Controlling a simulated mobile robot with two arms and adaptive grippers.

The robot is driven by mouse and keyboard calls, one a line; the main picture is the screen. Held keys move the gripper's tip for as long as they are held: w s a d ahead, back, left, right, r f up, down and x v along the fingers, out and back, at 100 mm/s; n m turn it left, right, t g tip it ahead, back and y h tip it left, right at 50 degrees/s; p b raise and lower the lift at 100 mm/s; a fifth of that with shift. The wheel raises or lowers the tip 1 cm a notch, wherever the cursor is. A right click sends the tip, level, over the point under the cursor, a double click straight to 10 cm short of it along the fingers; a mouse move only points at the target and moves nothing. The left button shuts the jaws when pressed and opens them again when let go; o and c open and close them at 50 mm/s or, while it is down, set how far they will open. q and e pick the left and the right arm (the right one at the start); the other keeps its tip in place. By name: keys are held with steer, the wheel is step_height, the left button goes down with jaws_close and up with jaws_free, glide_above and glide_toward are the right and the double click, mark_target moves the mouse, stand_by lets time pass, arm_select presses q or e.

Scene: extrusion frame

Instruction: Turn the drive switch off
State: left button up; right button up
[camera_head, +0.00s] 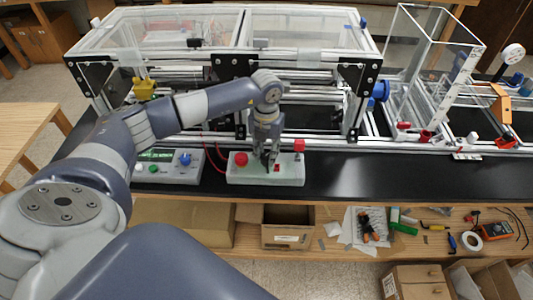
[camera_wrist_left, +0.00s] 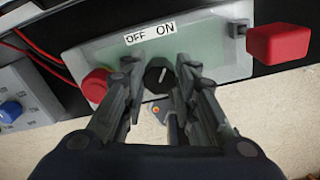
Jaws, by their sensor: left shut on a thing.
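The drive switch is a round black knob (camera_wrist_left: 158,75) on a pale green and white control box (camera_wrist_left: 218,62), under a white label reading OFF and ON. Its white mark appears to point up and slightly right, towards ON. My left gripper (camera_wrist_left: 160,72) is shut on the knob, with one finger on each side of it. My right gripper is in neither view.
A red round button (camera_wrist_left: 95,84) sits left of the knob, and a red block (camera_wrist_left: 278,43) stands at the box's right end. A grey box with a blue knob (camera_head: 185,159) is to the left. The extrusion frame (camera_head: 305,57) rises behind.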

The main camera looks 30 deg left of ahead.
arm_select(q)
steer(key=n+b, duration=0.1)
steer(key=n, duration=0.2)
steer(key=shift+n, duration=0.4)
steer(key=n+b, duration=0.1)
steer(key=n, duration=0.3)
steer(key=shift+a+n, duration=0.1)
steer(key=shift+n, duration=0.2)
steer(key=n+b, duration=0.1)
steer(key=n, duration=0.3)
steer(key=shift+s+n, duration=0.1)
steer(key=shift+n, duration=1.6)
steer(key=o, duration=1)
steer(key=shift+o, duration=0.2)
